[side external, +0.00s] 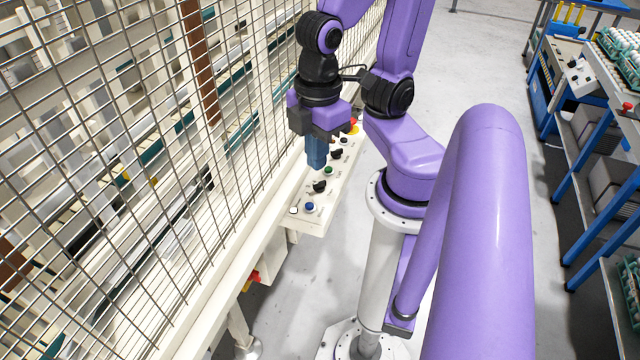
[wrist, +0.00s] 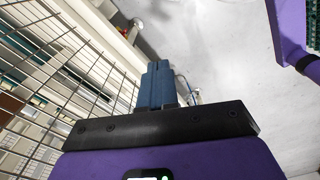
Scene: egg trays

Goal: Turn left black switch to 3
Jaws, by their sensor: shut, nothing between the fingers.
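The cream control panel (side external: 318,222) carries a row of controls along the fence. A black switch (side external: 320,186) sits near the panel's near end, and another black switch (side external: 337,154) sits farther up the row. Position numbers are too small to read. My gripper (side external: 317,165) has blue fingers that are shut and empty, pointing down above the panel on its fence side. The fingers appear apart from the near black switch. In the wrist view my shut fingers (wrist: 157,88) hide most of what lies straight ahead, and no switch can be made out there.
Near the switches are a blue button (side external: 309,206), a white button (side external: 293,209) and a green button (side external: 328,170). A red and yellow button (side external: 353,127) is at the far end. A wire fence (side external: 130,130) stands close on the left. Blue shelving (side external: 600,190) stands at right.

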